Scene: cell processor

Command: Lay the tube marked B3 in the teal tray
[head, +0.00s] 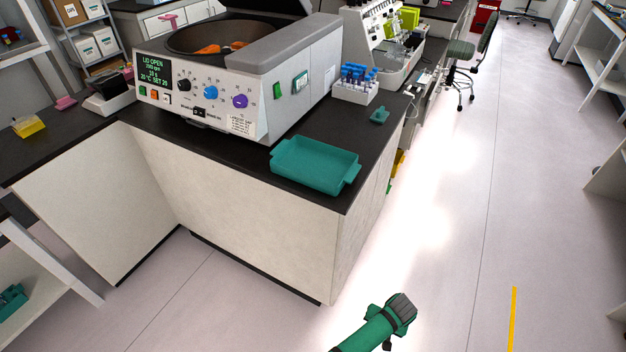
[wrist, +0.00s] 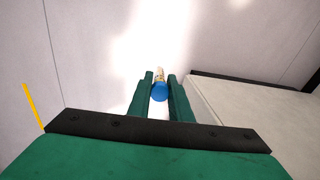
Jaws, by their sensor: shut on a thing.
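The teal tray (head: 315,166) lies on the dark counter near its front right corner, and looks empty. My gripper (head: 405,303) is in front of the counter, out over the floor and apart from the tray. In the wrist view my gripper (wrist: 160,82) is shut on a tube with a blue cap (wrist: 160,92). A pale part with a marking shows beyond the cap, too small to read. In the head view the held tube is hidden.
The open centrifuge (head: 205,85) stands behind the tray, to its left. A white rack of blue-capped tubes (head: 356,92) and a small teal object (head: 379,116) are behind the tray. The counter's front corner lies between my gripper and the tray. The aisle floor is clear.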

